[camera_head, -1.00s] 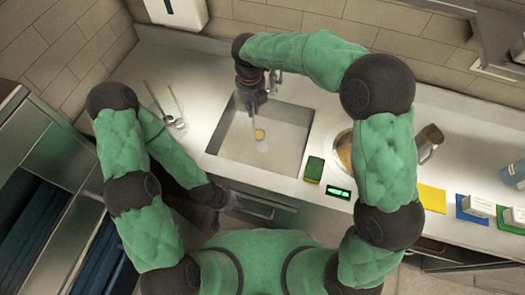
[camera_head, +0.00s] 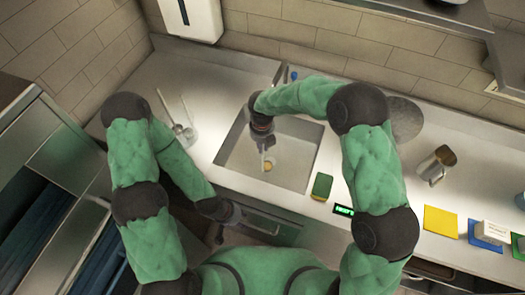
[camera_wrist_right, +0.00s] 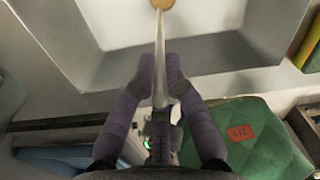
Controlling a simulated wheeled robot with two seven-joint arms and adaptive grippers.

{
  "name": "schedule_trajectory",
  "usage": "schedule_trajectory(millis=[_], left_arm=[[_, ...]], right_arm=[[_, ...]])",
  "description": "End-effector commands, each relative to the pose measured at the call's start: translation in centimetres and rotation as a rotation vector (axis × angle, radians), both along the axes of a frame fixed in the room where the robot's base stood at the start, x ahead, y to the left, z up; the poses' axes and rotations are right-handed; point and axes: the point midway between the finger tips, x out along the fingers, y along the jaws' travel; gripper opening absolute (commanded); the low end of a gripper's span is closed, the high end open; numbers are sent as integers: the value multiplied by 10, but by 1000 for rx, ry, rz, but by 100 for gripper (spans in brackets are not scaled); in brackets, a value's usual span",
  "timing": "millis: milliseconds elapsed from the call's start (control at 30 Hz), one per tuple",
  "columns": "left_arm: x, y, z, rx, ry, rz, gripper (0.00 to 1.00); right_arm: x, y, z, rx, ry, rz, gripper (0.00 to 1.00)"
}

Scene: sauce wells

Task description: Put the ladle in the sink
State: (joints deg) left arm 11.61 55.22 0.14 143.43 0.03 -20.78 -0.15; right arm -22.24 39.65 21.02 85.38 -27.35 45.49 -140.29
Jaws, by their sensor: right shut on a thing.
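My right gripper (camera_head: 264,143) reaches over the sink (camera_head: 235,160) from above. In the right wrist view my right gripper (camera_wrist_right: 160,80) is shut on the ladle (camera_wrist_right: 160,55), with its silver handle between the two fingers. The handle points down into the sink, towards a round golden spot (camera_head: 267,166); I cannot tell if this is the ladle's bowl or the drain. The sink's pale basin (camera_wrist_right: 235,70) fills the upper part of the wrist view. My left gripper (camera_head: 236,214) hangs low in front of the counter, away from the ladle; its fingers are unclear.
A green sponge (camera_head: 322,186) and a small lit display (camera_head: 344,210) lie right of the sink. A metal jug (camera_head: 437,165), a grey round lid (camera_head: 405,118) and a yellow card (camera_head: 440,222) are farther right.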

Motion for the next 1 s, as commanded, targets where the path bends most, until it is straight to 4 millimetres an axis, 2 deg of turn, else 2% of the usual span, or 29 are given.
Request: schedule_trajectory(millis=[233,667,700,767,1000], left_arm=[[0,0,-3,0,0,0,40],[0,0,-5,0,0,0,40],[0,0,-4,0,0,0,40],[0,0,-4,0,0,0,40],[0,0,-4,0,0,0,40]], right_arm=[[0,0,-32,0,1,0,0],[0,0,-39,0,1,0,0],[0,0,-38,0,1,0,22],[0,0,-38,0,1,0,37],[0,0,-38,0,1,0,37]])
